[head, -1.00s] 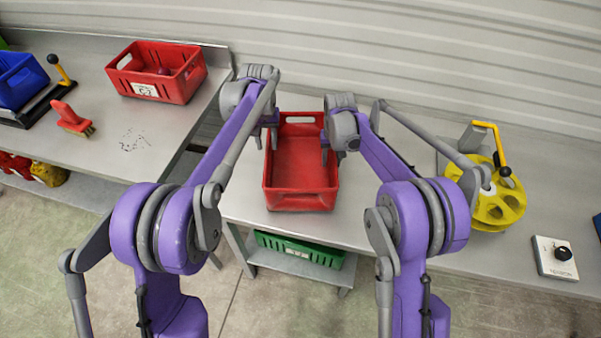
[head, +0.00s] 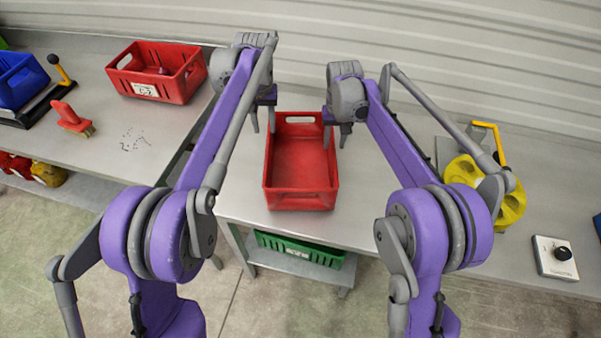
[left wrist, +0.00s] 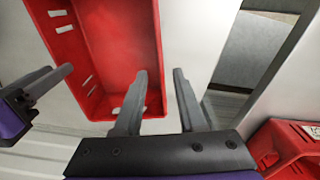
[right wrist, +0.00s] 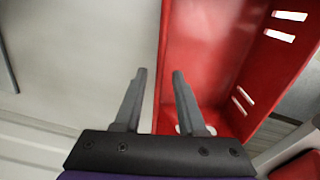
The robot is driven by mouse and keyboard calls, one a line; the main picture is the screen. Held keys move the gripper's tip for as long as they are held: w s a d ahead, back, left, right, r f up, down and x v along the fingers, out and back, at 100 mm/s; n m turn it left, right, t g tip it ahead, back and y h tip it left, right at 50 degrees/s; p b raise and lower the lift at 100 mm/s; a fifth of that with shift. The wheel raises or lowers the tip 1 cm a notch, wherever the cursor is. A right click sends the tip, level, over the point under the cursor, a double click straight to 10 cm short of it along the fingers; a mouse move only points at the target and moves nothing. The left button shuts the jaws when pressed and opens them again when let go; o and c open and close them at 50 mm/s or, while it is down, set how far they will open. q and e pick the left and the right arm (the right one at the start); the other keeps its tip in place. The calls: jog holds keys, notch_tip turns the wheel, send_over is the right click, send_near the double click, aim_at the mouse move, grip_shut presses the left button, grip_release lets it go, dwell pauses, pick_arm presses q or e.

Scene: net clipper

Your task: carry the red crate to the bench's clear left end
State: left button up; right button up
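The empty red crate (head: 301,170) stands upright on the grey bench (head: 245,190), near its left end. My left gripper (head: 262,122) is open and empty at the crate's left side, above the rim. In the left wrist view its fingertips (left wrist: 162,75) are apart, and the crate's wall (left wrist: 155,25) runs below the gap. My right gripper (head: 335,138) is open and empty at the crate's right side, above the rim. Its fingertips (right wrist: 160,74) are also apart over the wall line in the right wrist view.
A second red crate (head: 155,90), a blue crate (head: 18,80) and a red brush (head: 70,118) are on a separate left bench. A green crate (head: 300,250) is on the shelf below. A yellow reel (head: 510,205) and control box (head: 555,258) are to the right.

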jog(key=shift+r, duration=1.45)
jog(key=shift+s, duration=0.1)
